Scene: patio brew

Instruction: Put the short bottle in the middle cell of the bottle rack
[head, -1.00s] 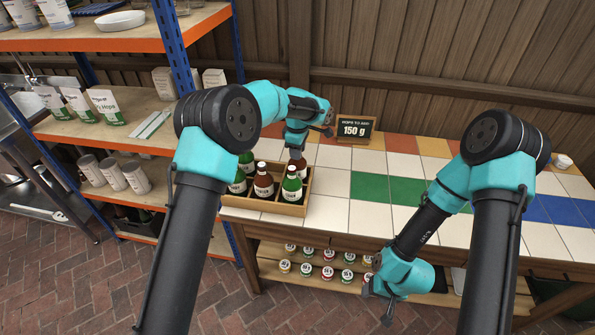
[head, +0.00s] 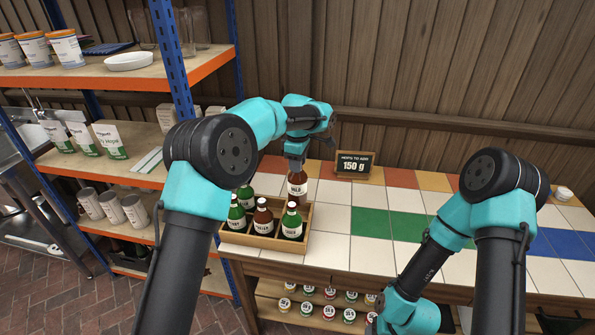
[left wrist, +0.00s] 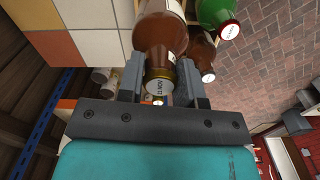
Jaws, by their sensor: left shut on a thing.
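My left gripper (head: 296,164) is shut on the neck of a brown bottle (head: 297,186) with a pale label. It holds the bottle upright at the back right of the wooden bottle rack (head: 308,222); its base is hard to make out. The rack holds a brown bottle (head: 263,219) at front middle, with green bottles at front left (head: 236,216), front right (head: 291,224) and back left (head: 246,196). My right gripper is mostly out of frame at the bottom.
Tiles right of the rack are clear. A shelf unit (head: 130,80) with cups, bags and cans stands at left. Several capped jars (head: 328,312) sit on the shelf below the table.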

